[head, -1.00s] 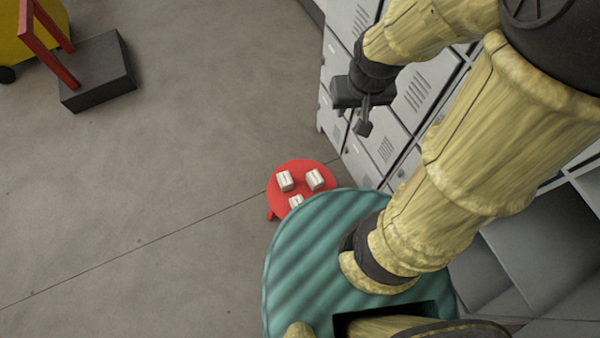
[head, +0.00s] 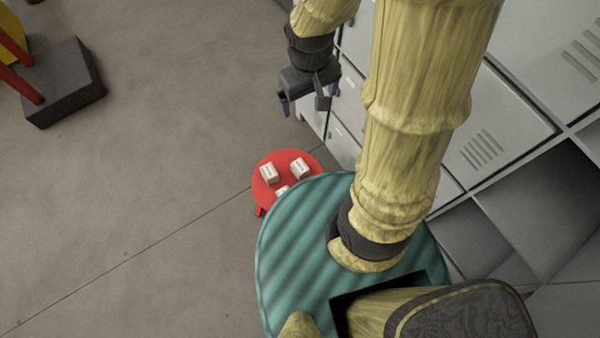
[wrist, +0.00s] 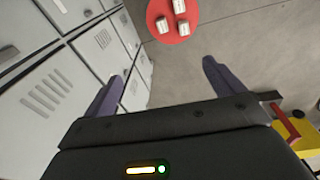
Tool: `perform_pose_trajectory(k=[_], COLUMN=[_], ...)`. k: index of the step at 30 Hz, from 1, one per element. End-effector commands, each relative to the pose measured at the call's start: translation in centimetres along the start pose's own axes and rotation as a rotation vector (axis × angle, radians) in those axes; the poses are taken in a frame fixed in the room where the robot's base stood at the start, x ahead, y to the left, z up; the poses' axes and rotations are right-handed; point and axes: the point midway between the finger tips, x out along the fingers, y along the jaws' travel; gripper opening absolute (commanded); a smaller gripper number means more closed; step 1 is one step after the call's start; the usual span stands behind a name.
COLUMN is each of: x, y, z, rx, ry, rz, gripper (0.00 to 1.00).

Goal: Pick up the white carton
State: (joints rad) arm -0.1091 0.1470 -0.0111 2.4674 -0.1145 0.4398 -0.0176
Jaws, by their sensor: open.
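Three small white cartons stand on a round red stool. I cannot tell which carton is meant. My gripper (head: 304,103) is open and empty, apart from the stool and beyond it in the head view. Its purple fingers show in the wrist view (wrist: 161,80).
Grey lockers (head: 490,125) line the right side, close to my arm. A dark block (head: 62,82) with red bars and a yellow object (head: 10,30) stand at upper left. The grey floor (head: 150,150) left of the stool is clear.

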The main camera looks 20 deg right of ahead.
Motion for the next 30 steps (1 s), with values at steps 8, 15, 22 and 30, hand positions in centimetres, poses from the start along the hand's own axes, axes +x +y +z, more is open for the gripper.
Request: perform_pose_trajectory(k=[8, 15, 22, 30], x=[12.6, 22.0, 31.0, 41.7], y=[-2.5, -4.4, -6.3, -8.6], z=[-1.0, -1.7, -2.4, -3.3], rx=[-0.287, -0.532, -0.763, -1.029], ry=[-0.183, -0.331, -0.465, -0.614], rz=[0.064, 0.148, 0.253, 0.411], gripper=[0.94, 0.94, 0.94, 0.94])
